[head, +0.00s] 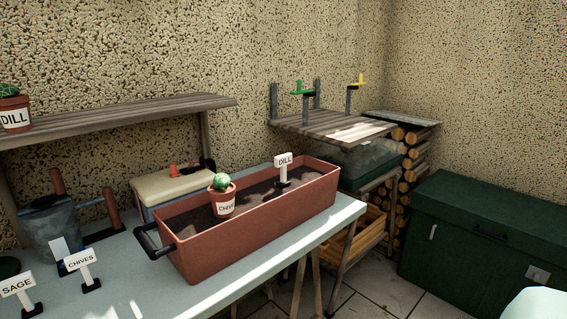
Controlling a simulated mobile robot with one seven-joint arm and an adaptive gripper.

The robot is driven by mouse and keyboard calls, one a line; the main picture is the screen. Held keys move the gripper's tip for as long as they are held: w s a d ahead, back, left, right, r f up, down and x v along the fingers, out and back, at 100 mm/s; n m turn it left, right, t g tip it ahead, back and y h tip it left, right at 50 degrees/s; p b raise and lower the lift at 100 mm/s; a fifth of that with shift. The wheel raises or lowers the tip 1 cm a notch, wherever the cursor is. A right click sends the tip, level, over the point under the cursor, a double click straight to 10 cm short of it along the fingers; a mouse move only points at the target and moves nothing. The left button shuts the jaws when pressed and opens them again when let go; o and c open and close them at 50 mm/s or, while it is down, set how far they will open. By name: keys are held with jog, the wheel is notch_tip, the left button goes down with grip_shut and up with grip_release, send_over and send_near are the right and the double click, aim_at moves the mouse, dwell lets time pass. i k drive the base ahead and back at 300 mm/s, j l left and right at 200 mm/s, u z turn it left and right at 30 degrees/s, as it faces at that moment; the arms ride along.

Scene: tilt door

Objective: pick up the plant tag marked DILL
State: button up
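The trough sits on the light grey-blue table. A small pot marked CHIVES (222,204), holding a cactus-like plant, stands in the trough to the left of the tag. My gripper is not in view; only a pale rounded piece, perhaps part of my arm, shows at the bottom right corner.
Tags marked SAGE (17,284) and CHIVES (79,260) stand on the table (190,298) at left. A pot marked DILL (15,117) sits on the wooden shelf (110,118). A dark green chest (480,240) stands right, beyond open floor.

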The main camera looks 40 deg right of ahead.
aim_at(281, 161)
jog(key=z, duration=1.4)
jog(key=i+z, duration=0.4)
jog(key=i+j+z, duration=0.2)
jog(key=z, duration=0.25)
jog(key=i+j, duration=0.1)
jog(key=i, duration=0.1)
